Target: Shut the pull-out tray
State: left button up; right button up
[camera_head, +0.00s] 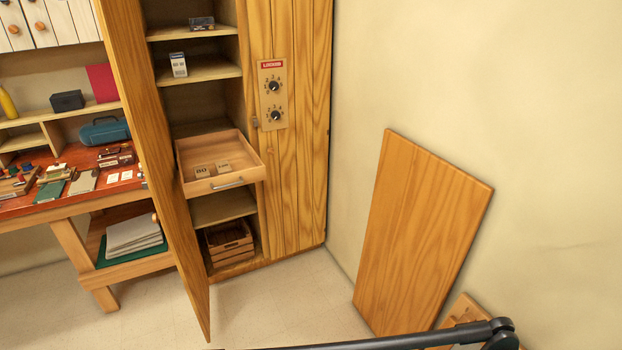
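The pull-out tray (238,178) is a light wooden drawer in the tall wooden cabinet. It stands pulled out past the cabinet front. A metal bar handle (227,184) is on its front panel. Two small tan blocks with dark markings (211,169) lie inside it. The cabinet's left door (150,150) stands open beside the tray's left side. Neither gripper is in view. A dark arm link of mine crosses the bottom right, well below and apart from the tray.
A closed right door (292,180) carries a panel with two dials (273,95). A slatted crate (230,243) sits below the tray. A workbench (75,205) stands at left. A wooden board (422,235) leans on the right wall. Floor before the cabinet is clear.

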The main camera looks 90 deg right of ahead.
aim_at(231, 146)
jog(key=z, duration=2.25)
jog(key=i+j+u, duration=0.1)
jog(key=i, duration=0.8)
jog(key=i+j, duration=0.15)
jog(key=i, duration=0.75)
jog(key=j+u, duration=0.05)
